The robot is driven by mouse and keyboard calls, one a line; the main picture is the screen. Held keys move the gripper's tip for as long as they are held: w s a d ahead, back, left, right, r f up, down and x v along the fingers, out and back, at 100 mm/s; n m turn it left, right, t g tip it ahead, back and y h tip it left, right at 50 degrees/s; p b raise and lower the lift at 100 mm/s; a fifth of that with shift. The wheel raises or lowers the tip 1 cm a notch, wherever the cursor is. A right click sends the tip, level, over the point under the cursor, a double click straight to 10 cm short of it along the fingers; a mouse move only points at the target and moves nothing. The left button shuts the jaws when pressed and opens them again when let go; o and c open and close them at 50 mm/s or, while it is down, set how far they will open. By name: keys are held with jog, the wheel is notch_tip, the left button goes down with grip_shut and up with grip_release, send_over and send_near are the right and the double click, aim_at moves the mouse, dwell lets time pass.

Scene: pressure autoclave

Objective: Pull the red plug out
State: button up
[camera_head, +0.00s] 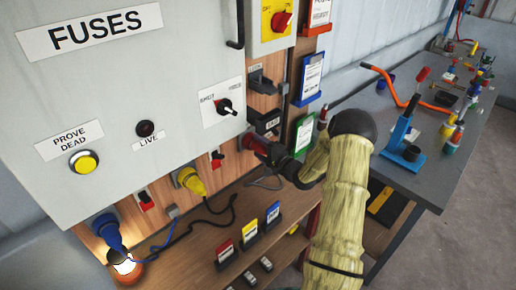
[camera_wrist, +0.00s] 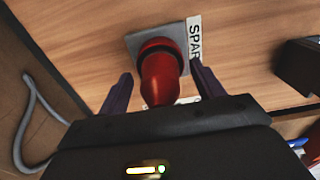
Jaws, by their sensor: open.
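The red plug (camera_wrist: 160,75) sits in a socket with a grey square plate on the wooden panel, beside a label that begins "SPAR". In the wrist view my gripper (camera_wrist: 160,90) is open, with one dark finger on each side of the plug and visible gaps between fingers and plug. My wrist and arm hide part of the plug's right side there.
A yellow plug (camera_head: 189,180) and a blue plug (camera_head: 108,232) are in sockets to the left, with cables hanging. A wooden shelf (camera_head: 190,255) below holds coloured cards. In the wrist view a grey cable (camera_wrist: 32,115) loops at left and a black box (camera_wrist: 300,65) is at right.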

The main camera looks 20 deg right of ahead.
jog(key=shift+c, duration=0.5)
jog(key=c, duration=1.3)
jog(key=shift+o, duration=0.2)
jog(key=shift+s+d, duration=0.1)
jog(key=shift+s, duration=0.15)
jog(key=shift+c, duration=0.2)
jog(key=shift+p+v, duration=0.7)
jog(key=shift+v, duration=2.15)
